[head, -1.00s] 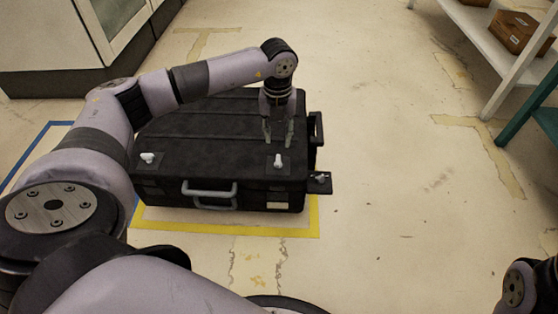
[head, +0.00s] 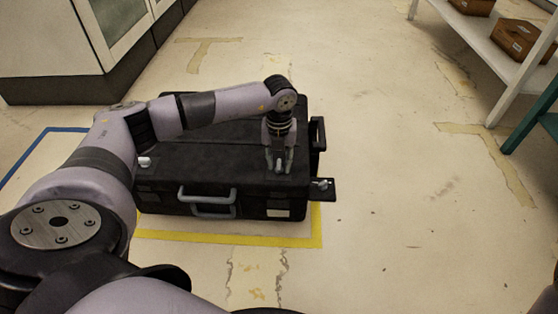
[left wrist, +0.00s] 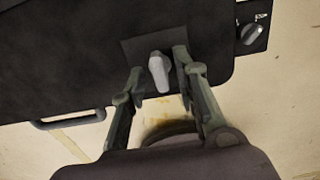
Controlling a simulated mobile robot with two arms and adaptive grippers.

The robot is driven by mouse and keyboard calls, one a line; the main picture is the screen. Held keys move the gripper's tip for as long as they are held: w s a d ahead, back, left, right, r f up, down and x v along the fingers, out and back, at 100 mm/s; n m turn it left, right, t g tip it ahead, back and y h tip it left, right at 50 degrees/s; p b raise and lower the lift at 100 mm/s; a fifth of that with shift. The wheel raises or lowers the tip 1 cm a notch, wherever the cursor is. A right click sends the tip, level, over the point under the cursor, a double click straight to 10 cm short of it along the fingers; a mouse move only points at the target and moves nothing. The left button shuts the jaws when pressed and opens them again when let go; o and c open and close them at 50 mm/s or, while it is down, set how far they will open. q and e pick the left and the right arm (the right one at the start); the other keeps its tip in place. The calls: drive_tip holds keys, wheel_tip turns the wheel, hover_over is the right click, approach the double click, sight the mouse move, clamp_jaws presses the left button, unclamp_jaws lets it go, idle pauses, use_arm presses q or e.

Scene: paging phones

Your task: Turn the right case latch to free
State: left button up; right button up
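The black case (head: 215,152) lies on the floor in front of me, its grey handle (head: 207,196) on the near side. The right case latch (left wrist: 159,72) is a pale lever on a dark square plate, seen in the left wrist view; its lever points toward the case's near edge. My left gripper (head: 280,168) is over the near right of the lid. In the left wrist view its fingers (left wrist: 159,66) are open on either side of the latch, with gaps. The left latch (head: 145,161) is pale and uncovered. My right gripper is out of view.
A dark side plate with a pale knob (head: 322,184) juts from the case's right side, and it also shows in the left wrist view (left wrist: 250,33). Yellow tape (head: 230,239) borders the case. A shelf with brown boxes (head: 525,40) stands at right. Floor between is clear.

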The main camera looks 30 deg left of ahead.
use_arm(q)
clamp_jaws()
